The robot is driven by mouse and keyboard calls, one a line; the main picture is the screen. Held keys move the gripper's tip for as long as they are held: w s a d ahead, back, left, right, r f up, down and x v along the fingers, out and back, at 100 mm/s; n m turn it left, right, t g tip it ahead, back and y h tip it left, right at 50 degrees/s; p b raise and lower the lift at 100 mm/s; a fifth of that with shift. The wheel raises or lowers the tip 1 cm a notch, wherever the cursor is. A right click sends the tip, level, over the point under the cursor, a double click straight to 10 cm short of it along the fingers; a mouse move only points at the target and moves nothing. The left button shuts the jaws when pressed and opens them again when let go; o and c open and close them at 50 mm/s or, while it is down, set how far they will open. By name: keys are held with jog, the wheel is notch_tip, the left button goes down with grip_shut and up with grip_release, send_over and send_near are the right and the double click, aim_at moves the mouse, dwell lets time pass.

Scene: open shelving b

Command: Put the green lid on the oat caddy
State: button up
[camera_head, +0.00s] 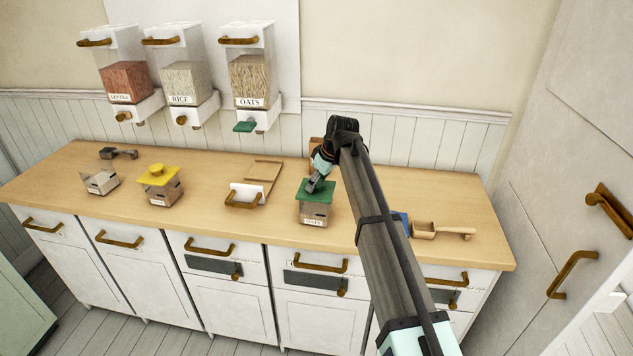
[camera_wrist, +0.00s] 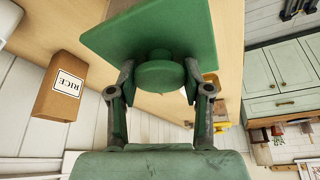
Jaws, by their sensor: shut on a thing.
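The oat caddy (camera_head: 314,218), a small box with a pale front label, stands upright on the wooden counter. The green lid (camera_head: 322,195) is a flat square with a round knob. In the head view it lies level over the caddy's top; whether it touches the rim all round I cannot tell. My gripper (camera_head: 316,182) is above the lid. In the wrist view my gripper (camera_wrist: 160,80) is shut on the lid's knob, and the lid (camera_wrist: 150,35) fills the top middle. The caddy is hidden behind it there.
A yellow-lidded caddy (camera_head: 160,185) and an open caddy (camera_head: 101,180) stand left. A white-fronted piece with a handle (camera_head: 245,195) is nearer. A wooden scoop (camera_head: 440,230) lies right. Dispensers (camera_head: 250,80) hang on the wall. A RICE box (camera_wrist: 67,88) shows in the wrist view.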

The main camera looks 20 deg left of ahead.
jog(key=shift+f, duration=0.2)
dwell(0.5)
jog(key=o, duration=1.3)
jog(key=shift+c, duration=0.2)
jog(key=shift+r, duration=0.1)
jog(key=shift+r+p, duration=1.45)
jog(key=shift+r, duration=1.95)
